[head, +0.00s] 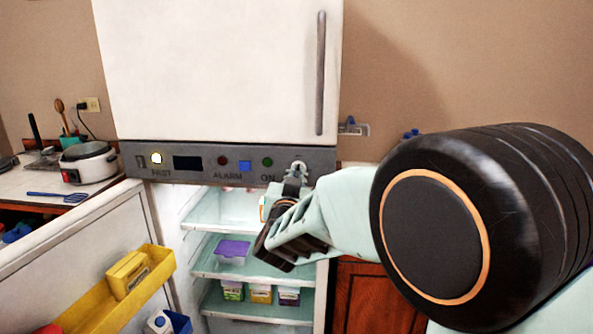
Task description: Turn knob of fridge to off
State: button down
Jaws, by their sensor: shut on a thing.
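The fridge (215,75) is white, with a closed upper door. Below that door runs a grey control panel (205,172) with a lit lamp, a dark display, a red button, a blue button and a green one above the word ON. The knob (298,167) is a small grey piece at the panel's right end. My gripper (293,187) reaches up to it from below right, its fingers shut on the knob. The gripper's body hides part of the knob and the panel's lower edge, so the knob's exact setting cannot be read.
The lower fridge door (85,260) stands open at left, with a yellow door shelf (85,310). Inside, glass shelves (250,268) hold several small tubs. A rice cooker (88,162) stands on the left counter. A brown wall (470,60) is behind my arm.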

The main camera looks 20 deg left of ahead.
jog(key=shift+w+d+r+n+p, duration=0.15)
jog(key=shift+r+n+p, duration=0.2)
jog(key=shift+r+n, duration=0.25)
jog(key=shift+f+n, duration=0.1)
jog(key=shift+n, duration=0.2)
jog(key=c, duration=1.8)
grip_release()
jog(key=shift+f, duration=0.1)
jog(key=shift+o, duration=1.3)
jog(key=shift+f, duration=0.2)
jog(key=shift+f, duration=0.1)
